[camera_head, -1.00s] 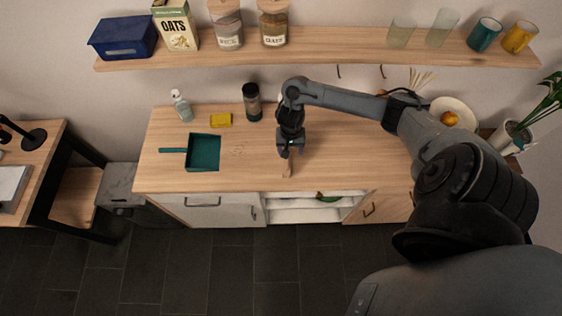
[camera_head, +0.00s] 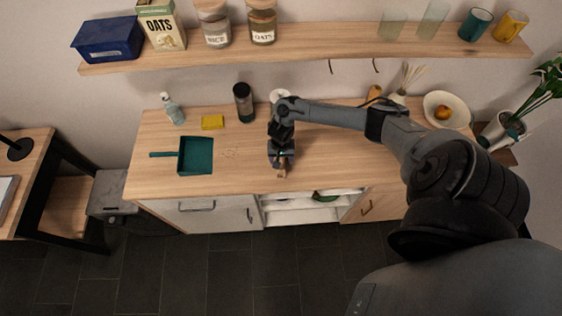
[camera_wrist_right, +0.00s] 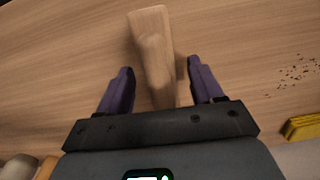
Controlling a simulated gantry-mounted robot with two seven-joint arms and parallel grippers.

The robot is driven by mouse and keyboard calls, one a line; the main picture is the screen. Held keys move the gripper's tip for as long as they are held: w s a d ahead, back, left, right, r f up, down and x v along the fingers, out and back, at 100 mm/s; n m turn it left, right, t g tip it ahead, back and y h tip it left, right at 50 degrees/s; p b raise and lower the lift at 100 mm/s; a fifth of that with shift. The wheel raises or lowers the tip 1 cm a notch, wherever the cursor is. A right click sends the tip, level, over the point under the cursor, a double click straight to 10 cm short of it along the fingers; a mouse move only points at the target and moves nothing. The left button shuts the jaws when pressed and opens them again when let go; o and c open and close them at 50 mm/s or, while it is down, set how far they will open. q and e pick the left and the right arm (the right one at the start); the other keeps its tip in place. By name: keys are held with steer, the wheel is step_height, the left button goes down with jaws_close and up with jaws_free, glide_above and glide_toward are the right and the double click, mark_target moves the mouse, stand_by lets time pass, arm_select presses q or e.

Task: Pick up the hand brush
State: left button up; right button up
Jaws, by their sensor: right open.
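The hand brush (camera_wrist_right: 153,50) shows as a pale wooden piece on the table in the right wrist view, lying between the two fingers of my right gripper (camera_wrist_right: 160,66). The fingers are open, with one on each side and a visible gap to the wood. Its lower part is hidden behind the gripper body. In the head view, only a small wooden end of the brush (camera_head: 282,173) shows beneath my right gripper (camera_head: 281,165), near the counter's front edge. My left gripper is not in view.
A teal dustpan (camera_head: 196,156) lies left on the wooden counter (camera_head: 330,165), with scattered crumbs (camera_wrist_right: 300,70) beside it. Behind stand a yellow sponge (camera_head: 212,122), a dark shaker (camera_head: 244,103) and a soap bottle (camera_head: 172,108). A shelf (camera_head: 330,50) hangs above.

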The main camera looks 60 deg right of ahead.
steer(key=shift+f, duration=0.4)
steer(key=c, duration=1.1)
steer(key=shift+r, duration=0.2)
steer(key=shift+r, duration=0.6)
step_height(320, 180, up, 2)
steer(key=shift+r+p, duration=0.25)
steer(key=shift+p, duration=0.3)
steer(key=s+r, duration=0.2)
steer(key=s, duration=0.1)
steer(key=s+d+r+p, duration=0.1)
steer(key=s+r, duration=0.1)
steer(key=s, duration=0.2)
steer(key=s+r+p, duration=0.1)
steer(key=s+r, duration=0.2)
steer(key=s, duration=0.1)
steer(key=shift+s+d, duration=0.25)
steer(key=shift+d, duration=0.05)
